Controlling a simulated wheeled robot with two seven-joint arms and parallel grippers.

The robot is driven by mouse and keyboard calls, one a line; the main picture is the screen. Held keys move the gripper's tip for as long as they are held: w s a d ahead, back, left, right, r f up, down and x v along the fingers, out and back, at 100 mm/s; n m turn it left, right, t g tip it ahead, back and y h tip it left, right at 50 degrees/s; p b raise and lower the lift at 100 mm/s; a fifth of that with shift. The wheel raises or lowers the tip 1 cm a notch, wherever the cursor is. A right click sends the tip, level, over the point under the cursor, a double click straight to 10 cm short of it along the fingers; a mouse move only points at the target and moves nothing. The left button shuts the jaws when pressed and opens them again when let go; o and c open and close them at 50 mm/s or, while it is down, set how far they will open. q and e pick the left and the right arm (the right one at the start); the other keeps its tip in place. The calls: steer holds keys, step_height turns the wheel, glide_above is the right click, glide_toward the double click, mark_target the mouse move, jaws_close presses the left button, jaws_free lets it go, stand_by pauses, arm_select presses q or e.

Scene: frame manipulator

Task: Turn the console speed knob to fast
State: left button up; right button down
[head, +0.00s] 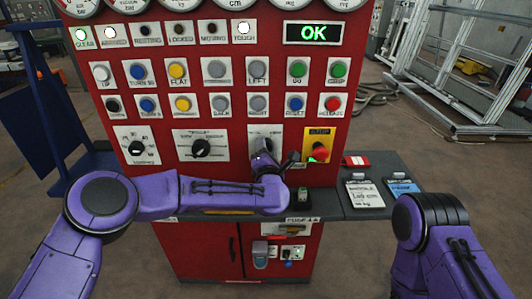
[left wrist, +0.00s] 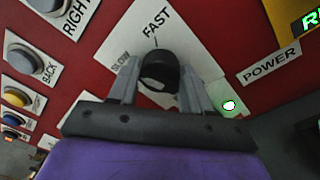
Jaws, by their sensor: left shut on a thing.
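The black speed knob (left wrist: 158,70) sits on a white plate (left wrist: 118,50) marked SLOW and FAST in the left wrist view. FAST is at the plate's upper corner, and SLOW is to its left. My left gripper (left wrist: 158,82) has one finger on each side of the knob and is shut on it. I cannot clearly tell which mark the knob points to. In the head view my left gripper (head: 266,160) is at the red console's (head: 225,133) lower right knob plate, mostly hiding the knob. My right arm shows at the lower right, but its gripper is out of view.
A red stop button (head: 320,151) on a yellow plate is close to the right of my left gripper. A lit green lamp beside a POWER label (left wrist: 270,66) is near the right finger. Another black knob (head: 201,147) is to the left. A green OK display (head: 313,32) is above.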

arm_select(q)
steer(key=m, duration=0.7)
steer(key=m+b, duration=0.1)
steer(key=m, duration=0.2)
steer(key=shift+s+f+m+h, duration=0.1)
steer(key=shift+f+m+h, duration=0.2)
steer(key=shift+f+m, duration=0.2)
steer(key=shift+m, duration=0.2)
steer(key=o, duration=0.9)
steer(key=shift+o, duration=0.6)
steer(key=s+b, duration=0.2)
steer(key=s, duration=0.8)
steer(key=shift+s+f, duration=0.15)
steer(key=shift+s, duration=0.1)
steer(key=shift+d, duration=0.1)
